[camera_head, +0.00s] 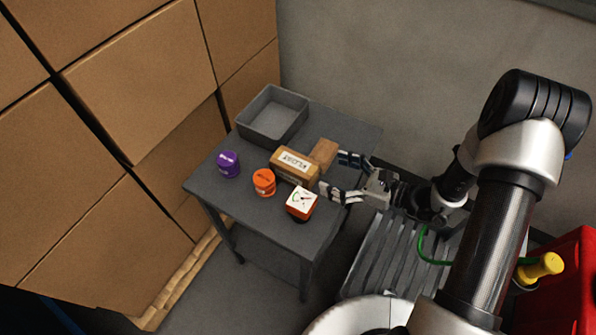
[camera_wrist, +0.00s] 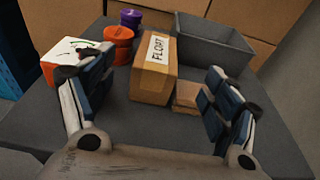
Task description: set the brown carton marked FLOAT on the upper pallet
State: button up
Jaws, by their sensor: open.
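The brown carton marked FLOAT (camera_head: 295,166) sits on the dark grey table, its white label facing up. In the wrist view the carton (camera_wrist: 154,70) lies ahead of my gripper, between the lines of its two fingers. My gripper (camera_head: 334,174) is open and empty at the table's right side, its fingers pointing at the carton. Both fingers also show in the wrist view (camera_wrist: 153,84), apart from the carton. A small plain brown block (camera_head: 323,153) lies right beside the carton, near the upper finger. I cannot make out which thing is the upper pallet.
An orange tub (camera_head: 264,183), a purple tub (camera_head: 228,164) and a white-faced orange gauge (camera_head: 302,202) stand near the carton on the table (camera_head: 358,128). A grey open bin (camera_head: 262,133) is behind. Large stacked cartons (camera_head: 135,75) on a wooden pallet (camera_head: 178,284) stand left.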

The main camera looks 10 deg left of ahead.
aim_at(298, 163)
jog(key=b+x, duration=0.1)
jog(key=x, duration=0.7)
jog(key=a, duration=0.1)
jog(key=a+f+b, duration=0.1)
jog(key=w+a+f+b, duration=0.1)
jog(key=shift+w+a, duration=0.1)
jog(key=shift+a, duration=0.25)
jog(key=shift+w+a, duration=0.15)
jog(key=shift+a, duration=0.25)
jog(key=shift+c, duration=0.6)
jog(key=shift+r, duration=0.1)
jog(key=c, duration=1.3)
